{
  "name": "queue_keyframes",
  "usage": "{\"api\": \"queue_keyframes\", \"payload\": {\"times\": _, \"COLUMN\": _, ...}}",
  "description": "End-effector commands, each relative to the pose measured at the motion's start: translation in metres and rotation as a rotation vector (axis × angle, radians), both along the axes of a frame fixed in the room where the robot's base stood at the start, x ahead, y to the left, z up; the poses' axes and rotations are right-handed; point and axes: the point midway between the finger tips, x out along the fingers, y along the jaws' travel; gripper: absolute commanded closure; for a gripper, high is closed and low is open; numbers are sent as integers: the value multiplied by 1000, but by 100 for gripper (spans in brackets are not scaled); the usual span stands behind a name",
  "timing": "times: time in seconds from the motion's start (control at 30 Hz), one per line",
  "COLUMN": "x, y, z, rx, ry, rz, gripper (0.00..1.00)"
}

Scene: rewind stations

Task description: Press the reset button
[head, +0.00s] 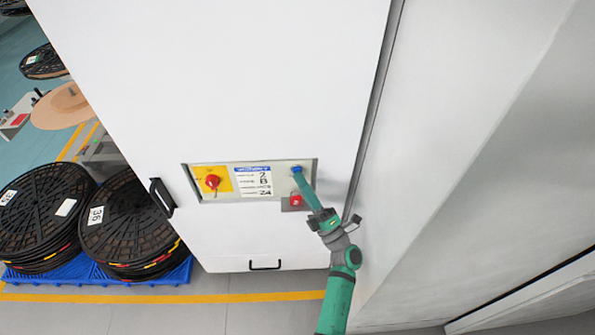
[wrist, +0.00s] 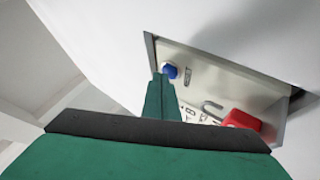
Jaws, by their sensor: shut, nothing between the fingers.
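A blue button (head: 297,169) sits at the upper right of a recessed control panel (head: 215,195) on a white cabinet; I take it as the reset button, though its label is too small to read. In the wrist view the blue button (wrist: 169,70) shows just beside the fingertip. My green gripper (head: 299,178) is shut and empty, its tip right at the lower edge of the button. In the wrist view the gripper (wrist: 160,77) covers part of the panel. I cannot tell whether the tip touches the button.
A red padlock (head: 295,201) hangs below the button, close to my fingers; its shackle shows in the wrist view. A red rotary switch (head: 212,182) on a yellow plate is at the panel's left. Black handles (head: 161,197) stick out of the cabinet. Reels (head: 125,225) stand on blue pallets at left.

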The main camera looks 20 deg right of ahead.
Motion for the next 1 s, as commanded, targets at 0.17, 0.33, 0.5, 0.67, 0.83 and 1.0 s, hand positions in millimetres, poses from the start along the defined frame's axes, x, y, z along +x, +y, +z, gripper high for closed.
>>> {"api": "queue_keyframes", "payload": {"times": 0.17, "x": 3, "y": 2, "z": 0, "rx": 0, "ry": 0, "rz": 4, "gripper": 100}}
{"api": "queue_keyframes", "payload": {"times": 0.33, "x": 5, "y": 2, "z": 0, "rx": 0, "ry": 1, "rz": 5, "gripper": 100}}
{"api": "queue_keyframes", "payload": {"times": 0.5, "x": 4, "y": 2, "z": 0, "rx": 0, "ry": 1, "rz": 5, "gripper": 100}}
{"api": "queue_keyframes", "payload": {"times": 0.67, "x": 4, "y": 2, "z": 0, "rx": -1, "ry": 0, "rz": 4, "gripper": 100}}
{"api": "queue_keyframes", "payload": {"times": 0.83, "x": -2, "y": 3, "z": 0, "rx": 0, "ry": 0, "rz": 4, "gripper": 100}}
{"api": "queue_keyframes", "payload": {"times": 1.0, "x": -10, "y": 4, "z": 0, "rx": 1, "ry": 0, "rz": 3, "gripper": 100}}
